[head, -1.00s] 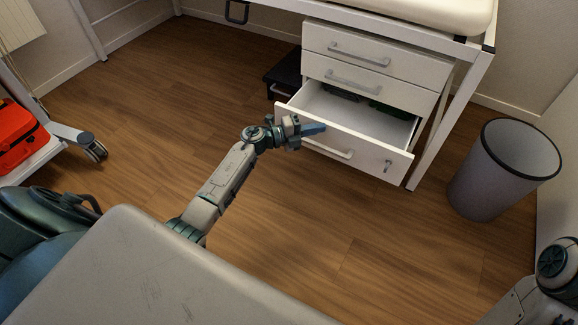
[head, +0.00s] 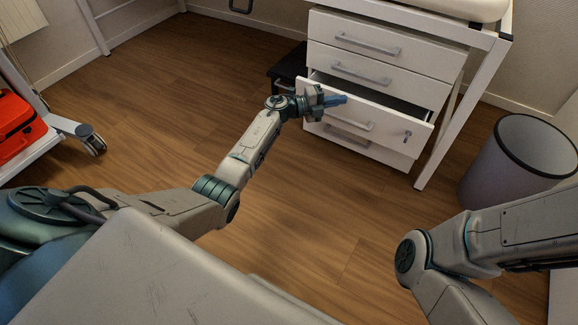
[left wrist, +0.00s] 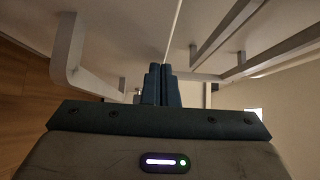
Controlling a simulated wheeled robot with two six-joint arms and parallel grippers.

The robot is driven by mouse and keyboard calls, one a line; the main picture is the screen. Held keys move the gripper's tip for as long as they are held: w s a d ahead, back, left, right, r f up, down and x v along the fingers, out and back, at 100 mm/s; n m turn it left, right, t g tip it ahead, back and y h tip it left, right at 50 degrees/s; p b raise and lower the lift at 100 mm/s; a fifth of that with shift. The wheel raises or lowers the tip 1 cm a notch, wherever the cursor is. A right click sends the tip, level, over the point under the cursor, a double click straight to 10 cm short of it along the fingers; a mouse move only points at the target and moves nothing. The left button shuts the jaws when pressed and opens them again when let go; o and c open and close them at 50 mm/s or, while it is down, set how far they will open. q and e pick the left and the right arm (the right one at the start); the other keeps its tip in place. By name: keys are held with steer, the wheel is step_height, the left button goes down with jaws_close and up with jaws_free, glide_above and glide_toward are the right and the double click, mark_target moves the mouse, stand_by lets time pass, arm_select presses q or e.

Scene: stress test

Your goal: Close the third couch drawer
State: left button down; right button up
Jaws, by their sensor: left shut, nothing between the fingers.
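The third couch drawer (head: 388,121) is white, with a bar handle and a lock at its right. It stands partly out, with a narrow dark opening above its front. My left gripper (head: 334,101) is shut and empty at the left part of this drawer's front, just above its handle. Whether the fingertips touch the front I cannot tell. In the left wrist view the blue fingers (left wrist: 161,85) are together, pointing at white drawer fronts with bar handles. My right arm shows at the lower right of the head view, but its gripper is out of frame.
The upper drawer (head: 385,40) and the second drawer (head: 375,75) are shut, as is the bottom one (head: 365,147). A grey bin (head: 515,165) stands right of the couch leg (head: 462,115). A trolley with a red case (head: 15,128) is at the left. The wooden floor between is clear.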

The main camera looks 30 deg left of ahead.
mark_target(342, 94)
arm_select(q)
steer(key=shift+w+d+b, duration=0.1)
steer(key=shift+w+b, duration=0.8)
steer(key=shift+w, duration=0.7)
